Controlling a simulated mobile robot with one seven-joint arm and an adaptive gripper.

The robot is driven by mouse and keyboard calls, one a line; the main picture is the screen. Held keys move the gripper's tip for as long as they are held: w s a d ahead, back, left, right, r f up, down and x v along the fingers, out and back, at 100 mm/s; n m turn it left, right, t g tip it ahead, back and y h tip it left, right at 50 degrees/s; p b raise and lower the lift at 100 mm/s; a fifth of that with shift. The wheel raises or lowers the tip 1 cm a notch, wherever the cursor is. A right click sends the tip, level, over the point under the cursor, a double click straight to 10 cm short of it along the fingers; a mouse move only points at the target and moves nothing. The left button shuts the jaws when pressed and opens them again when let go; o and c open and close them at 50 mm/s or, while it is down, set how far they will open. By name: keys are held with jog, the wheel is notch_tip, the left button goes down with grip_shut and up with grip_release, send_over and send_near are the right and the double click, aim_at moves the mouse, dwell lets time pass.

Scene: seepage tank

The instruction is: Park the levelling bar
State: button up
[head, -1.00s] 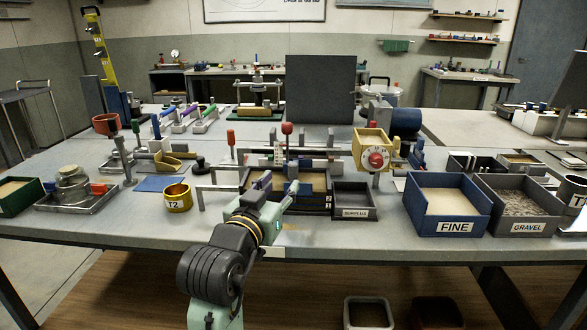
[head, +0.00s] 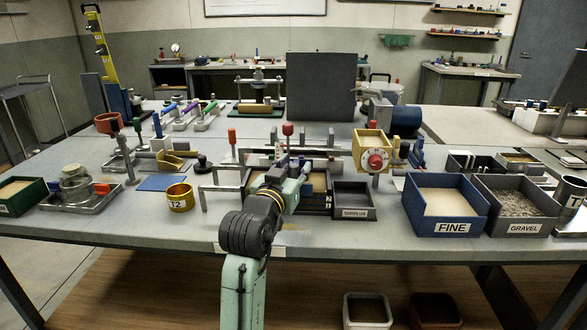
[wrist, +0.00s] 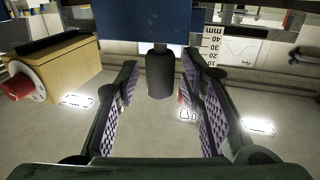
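In the wrist view, a dark cylindrical knob (wrist: 160,76) on a short stem stands under a broad blue plate (wrist: 150,20). I cannot tell for sure whether these belong to the levelling bar. My gripper (wrist: 160,78) is open, one padded finger on each side of the knob, with visible gaps on both sides. In the head view, my gripper (head: 293,166) is over the front of the sand tank (head: 320,182), and my arm hides part of the tank. The knob and plate cannot be made out clearly there.
A yellow box with a red dial (head: 371,144) stands right of the tank, above a dark surplus tray (head: 354,200). Metal brackets (head: 222,186) and a yellow T2 cup (head: 180,197) are to the left. FINE (head: 453,228) and GRAVEL (head: 523,228) bins stand farther right.

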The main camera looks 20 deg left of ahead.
grip_shut()
dwell(0.6)
